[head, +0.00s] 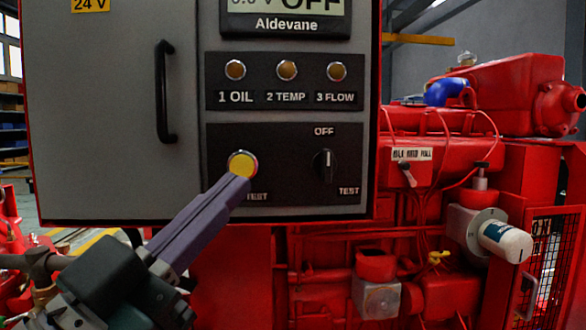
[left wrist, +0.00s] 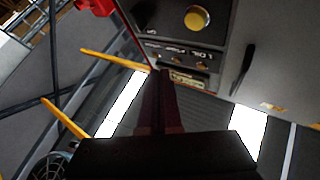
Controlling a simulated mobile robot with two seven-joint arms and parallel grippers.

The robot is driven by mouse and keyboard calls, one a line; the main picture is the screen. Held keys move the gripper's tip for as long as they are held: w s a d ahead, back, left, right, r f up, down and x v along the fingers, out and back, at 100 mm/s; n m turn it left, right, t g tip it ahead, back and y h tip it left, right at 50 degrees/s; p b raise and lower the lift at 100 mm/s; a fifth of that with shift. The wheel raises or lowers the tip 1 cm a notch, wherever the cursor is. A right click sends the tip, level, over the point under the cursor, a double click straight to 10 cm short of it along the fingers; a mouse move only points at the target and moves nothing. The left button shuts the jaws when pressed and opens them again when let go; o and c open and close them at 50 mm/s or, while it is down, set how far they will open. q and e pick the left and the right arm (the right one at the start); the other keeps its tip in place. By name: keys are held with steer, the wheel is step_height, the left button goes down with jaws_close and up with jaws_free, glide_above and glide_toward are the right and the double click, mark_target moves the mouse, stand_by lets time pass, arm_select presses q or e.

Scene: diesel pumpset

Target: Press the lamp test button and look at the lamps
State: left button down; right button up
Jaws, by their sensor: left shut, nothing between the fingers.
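The yellow lamp test button (head: 243,164) sits in a round metal ring at the lower left of the black panel, above the word TEST. It also shows in the left wrist view (left wrist: 197,18). My left gripper (head: 240,184) is shut and empty. In the head view its tips overlap the button's lower edge; in the left wrist view the gripper (left wrist: 162,74) appears apart from the button. I cannot tell if they touch. Three dull amber lamps, 1 OIL (head: 235,70), 2 TEMP (head: 287,70) and 3 FLOW (head: 337,72), look unlit. My right gripper is not in view.
A rotary switch (head: 326,166) marked OFF and TEST is right of the button. The display (head: 288,8) above reads OFF. A black handle (head: 165,92) stands out from the grey cabinet (head: 100,130). The red pumpset (head: 440,190) fills the right side.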

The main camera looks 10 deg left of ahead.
arm_select(q)
steer(key=b, duration=0.2)
glide_toward(252, 162)
steer(key=w+d+r, duration=0.2)
steer(key=d+r, duration=0.1)
steer(key=shift+w+a+b, duration=0.25)
steer(key=shift+w+b, duration=0.15)
steer(key=shift+w, duration=0.4)
stand_by(1.1)
steer(key=shift+w+a, duration=0.15)
steer(key=shift+w, duration=0.25)
steer(key=shift+w+a+b, duration=0.1)
steer(key=shift+w+b, duration=0.2)
steer(key=shift+w, duration=0.1)
stand_by(0.6)
stand_by(0.3)
steer(key=shift+s+d+p, duration=0.25)
steer(key=shift+s+p, duration=0.3)
steer(key=shift+s, duration=0.25)
